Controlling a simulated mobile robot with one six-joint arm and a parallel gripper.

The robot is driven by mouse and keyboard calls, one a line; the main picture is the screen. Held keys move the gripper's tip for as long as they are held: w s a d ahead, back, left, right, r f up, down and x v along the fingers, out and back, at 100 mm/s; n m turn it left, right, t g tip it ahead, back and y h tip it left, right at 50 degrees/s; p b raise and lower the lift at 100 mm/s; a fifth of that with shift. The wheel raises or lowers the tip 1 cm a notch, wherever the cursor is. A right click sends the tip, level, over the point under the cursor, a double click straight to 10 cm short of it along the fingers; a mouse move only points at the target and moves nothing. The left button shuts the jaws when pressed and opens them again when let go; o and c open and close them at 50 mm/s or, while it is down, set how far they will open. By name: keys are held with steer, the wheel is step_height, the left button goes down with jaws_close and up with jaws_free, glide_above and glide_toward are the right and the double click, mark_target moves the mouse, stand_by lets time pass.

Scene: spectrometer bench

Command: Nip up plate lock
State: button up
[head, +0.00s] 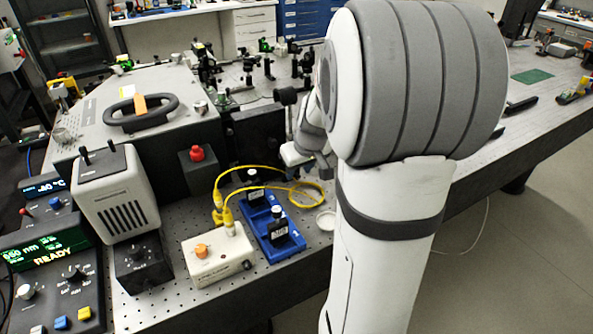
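No part is clearly marked as the plate lock. A dark round knob (286,95) stands on a stem at the front of the optics area, left of my arm; I cannot tell if it is the plate lock. My gripper (293,154) shows only in part beside the black box (256,137), below the knob. My large white and grey arm hides much of it and the bench behind. Its fingers are too small and covered to tell whether they are open or shut, or whether they touch anything.
A grey instrument (140,105) with a black handle fills the left of the bench. A red button box (197,160), a blue holder (270,228), yellow cables (262,168) and a white box (218,254) with an orange knob stand in front. Floor at right is clear.

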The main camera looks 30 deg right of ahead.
steer(key=shift+w+f, duration=0.2)
steer(key=shift+f, duration=0.4)
jaws_close()
